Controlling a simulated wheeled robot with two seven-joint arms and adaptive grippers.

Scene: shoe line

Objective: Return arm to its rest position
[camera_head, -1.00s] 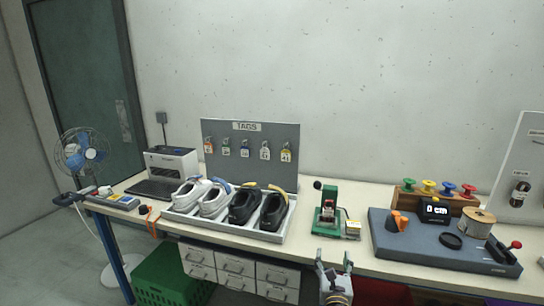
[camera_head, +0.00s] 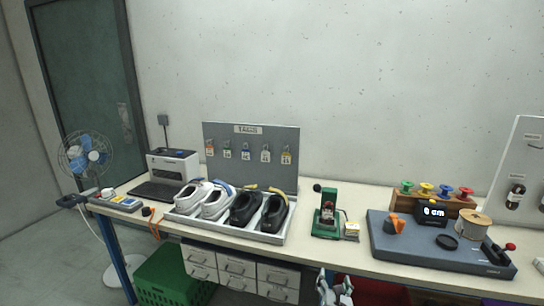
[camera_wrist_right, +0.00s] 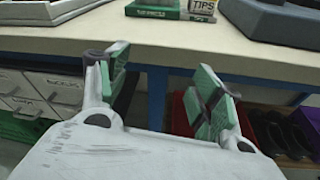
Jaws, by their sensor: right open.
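My right gripper (camera_head: 335,286) is at the bottom of the head view, in front of the table's front edge and below the green press (camera_head: 327,212). In the right wrist view the right gripper (camera_wrist_right: 160,85) shows two spread fingers with green pads and nothing between them. The table edge (camera_wrist_right: 200,55) lies beyond the fingertips. My left gripper is in neither view.
A tray (camera_head: 180,219) of white and black shoes stands left of the press, before a tag board (camera_head: 290,133). A grey work station (camera_head: 400,257) with a spool (camera_head: 473,226) is at right. Drawers (camera_head: 238,265) and a red bin (camera_wrist_right: 181,115) are under the table.

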